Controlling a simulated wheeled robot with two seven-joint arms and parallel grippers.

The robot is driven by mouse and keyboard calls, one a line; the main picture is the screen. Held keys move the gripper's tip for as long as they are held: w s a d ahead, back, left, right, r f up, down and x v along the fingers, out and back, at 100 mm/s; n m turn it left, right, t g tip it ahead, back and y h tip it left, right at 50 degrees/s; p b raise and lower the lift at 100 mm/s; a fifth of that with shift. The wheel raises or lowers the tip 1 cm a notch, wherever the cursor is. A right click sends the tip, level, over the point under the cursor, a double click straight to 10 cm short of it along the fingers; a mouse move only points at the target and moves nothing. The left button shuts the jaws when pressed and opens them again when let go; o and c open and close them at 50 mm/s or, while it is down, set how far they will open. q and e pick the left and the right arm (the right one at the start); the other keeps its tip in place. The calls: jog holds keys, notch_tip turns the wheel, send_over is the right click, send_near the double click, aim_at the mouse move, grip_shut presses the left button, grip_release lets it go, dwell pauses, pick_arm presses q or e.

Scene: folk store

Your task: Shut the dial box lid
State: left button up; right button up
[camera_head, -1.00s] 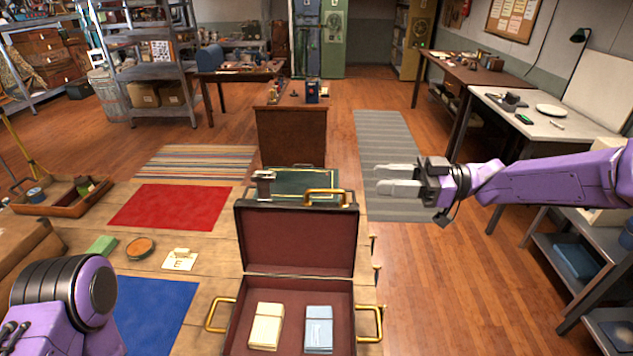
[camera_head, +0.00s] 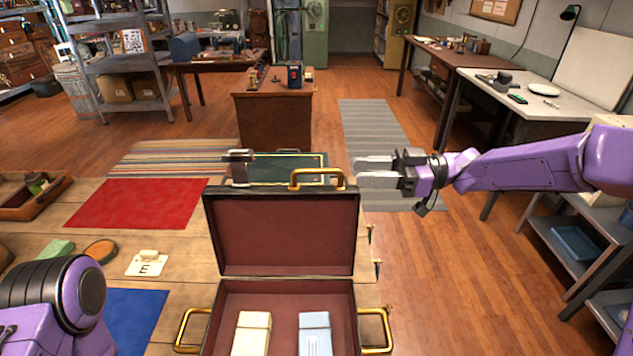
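The dial box, a dark case with maroon lining and brass side handles (camera_head: 375,330), stands on the wooden table at the bottom centre. Its lid (camera_head: 283,235) stands upright, open, with a brass handle (camera_head: 317,180) at its top edge. Inside lie a cream packet (camera_head: 252,335) and a pale blue packet (camera_head: 315,335). My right gripper (camera_head: 362,170) is open and empty, its fingertips in view near the lid's upper right corner; I cannot tell whether they touch it. Only my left arm shows at the lower left; its gripper is out of view.
A green panel (camera_head: 285,168) and a metal piece (camera_head: 237,166) show behind the lid. Red (camera_head: 135,203) and blue (camera_head: 135,315) mats, a lettered card (camera_head: 147,265) and a round brown item (camera_head: 101,252) lie left on the table. Open floor lies to the right.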

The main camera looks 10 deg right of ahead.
aim_at(301, 172)
jog(key=a+p, duration=0.1)
jog(key=a, duration=0.2)
jog(key=w+a+p, duration=0.1)
jog(key=a, duration=0.2)
jog(key=a+p, duration=0.1)
jog(key=a, duration=0.3)
jog(key=shift+w+r, duration=0.2)
jog(key=shift+w, duration=0.15)
grip_shut()
